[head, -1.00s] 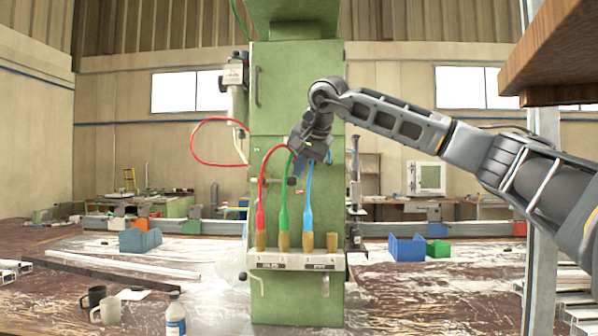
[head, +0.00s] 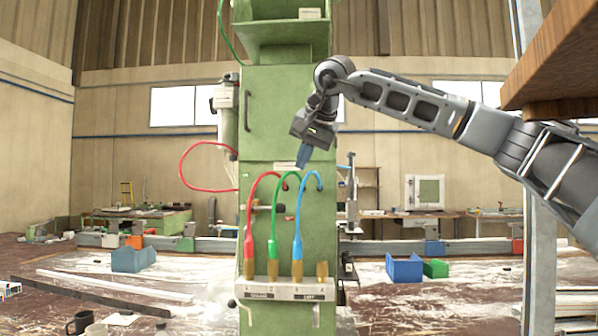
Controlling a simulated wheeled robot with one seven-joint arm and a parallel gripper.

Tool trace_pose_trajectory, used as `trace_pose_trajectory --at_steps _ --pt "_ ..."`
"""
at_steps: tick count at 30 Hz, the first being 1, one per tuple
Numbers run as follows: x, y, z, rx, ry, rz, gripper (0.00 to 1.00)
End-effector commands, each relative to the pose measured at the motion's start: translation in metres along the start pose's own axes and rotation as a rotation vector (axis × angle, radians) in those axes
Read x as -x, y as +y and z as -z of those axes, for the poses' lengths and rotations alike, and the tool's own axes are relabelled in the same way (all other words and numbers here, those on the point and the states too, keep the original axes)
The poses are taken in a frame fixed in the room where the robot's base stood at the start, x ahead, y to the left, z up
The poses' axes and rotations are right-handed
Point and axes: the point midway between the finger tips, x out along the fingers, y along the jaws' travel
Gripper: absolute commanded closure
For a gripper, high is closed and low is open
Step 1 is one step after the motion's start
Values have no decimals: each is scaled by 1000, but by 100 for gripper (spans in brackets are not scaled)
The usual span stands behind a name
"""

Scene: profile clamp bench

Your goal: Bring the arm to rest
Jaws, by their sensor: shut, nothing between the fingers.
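My gripper (head: 303,160) hangs at the end of my arm in front of the green machine column (head: 285,110), pointing down. Its fingers look closed, with nothing visible between them. It is above the hose bends, near the blue hose (head: 298,230); whether it touches the hose I cannot tell. A red hose (head: 250,225), a green hose (head: 272,230) and the blue hose stand in brass fittings on the labelled connector block (head: 288,291). A brass fitting (head: 322,271) at the right has no hose on it.
A brown wooden shelf (head: 560,70) juts in at the upper right, above my arm. A dark mug (head: 82,322) stands at the lower left.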

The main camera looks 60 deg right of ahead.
Motion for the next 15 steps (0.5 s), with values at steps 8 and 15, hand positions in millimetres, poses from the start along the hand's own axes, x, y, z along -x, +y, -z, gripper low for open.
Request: trace_pose_trajectory --at_steps 8,15 --pt "31 -1 0 0 0 0 100" --pt "33 -1 -1 0 -1 0 100"
